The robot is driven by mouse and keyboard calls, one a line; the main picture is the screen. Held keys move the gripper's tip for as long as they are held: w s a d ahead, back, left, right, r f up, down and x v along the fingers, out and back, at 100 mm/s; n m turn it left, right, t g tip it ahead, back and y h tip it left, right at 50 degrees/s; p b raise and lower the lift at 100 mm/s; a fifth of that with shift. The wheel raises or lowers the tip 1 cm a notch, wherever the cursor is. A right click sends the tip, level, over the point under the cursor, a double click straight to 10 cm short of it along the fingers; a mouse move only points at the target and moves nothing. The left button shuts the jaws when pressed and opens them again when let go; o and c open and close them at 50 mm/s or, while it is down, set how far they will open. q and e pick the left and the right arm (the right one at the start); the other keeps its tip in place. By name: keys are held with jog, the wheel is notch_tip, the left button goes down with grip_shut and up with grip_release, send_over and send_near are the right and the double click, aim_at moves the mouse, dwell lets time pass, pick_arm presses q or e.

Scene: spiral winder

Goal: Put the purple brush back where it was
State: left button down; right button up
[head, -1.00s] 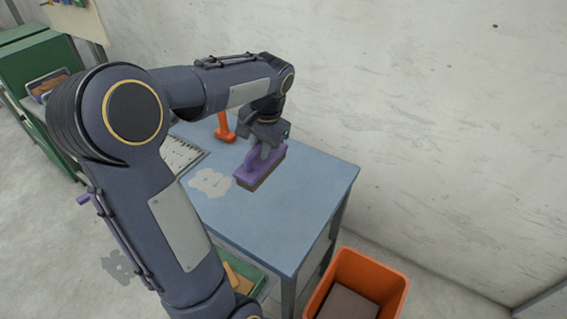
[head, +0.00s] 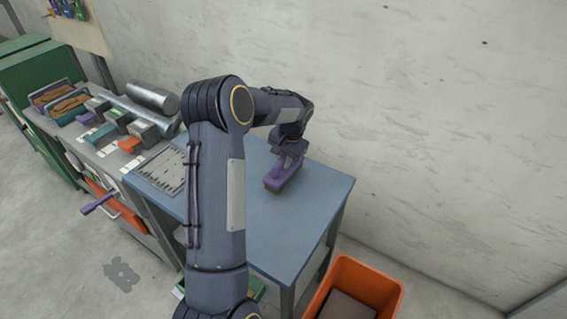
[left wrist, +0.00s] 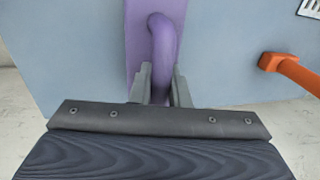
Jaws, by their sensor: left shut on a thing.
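The purple brush (head: 282,180) is over the blue-grey table (head: 290,222), towards the table's back edge by the wall. My left gripper (head: 290,153) is above it and shut on its handle. In the left wrist view the curved purple handle (left wrist: 165,45) stands between my two grey fingers. I cannot tell whether the brush's underside touches the table or is slightly above it. My right gripper is not in view.
An orange hammer-like tool (left wrist: 290,72) lies on the table, hidden by my arm in the head view. A slotted plate (head: 163,170) lies at the table's left. A bench with blocks and a metal roller (head: 153,97) adjoins it. An orange bin (head: 352,290) stands at front right.

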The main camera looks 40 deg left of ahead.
pick_arm(q)
notch_tip(320, 180, down, 2)
jog(key=shift+f+p, duration=0.1)
jog(key=shift+p, duration=0.25)
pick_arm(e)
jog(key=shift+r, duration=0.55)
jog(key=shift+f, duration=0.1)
pick_arm(q)
jog(key=shift+f+b, duration=0.2)
jog(key=shift+b, duration=0.15)
jog(key=c, duration=1.4)
grip_release()
jog(key=shift+s, duration=0.1)
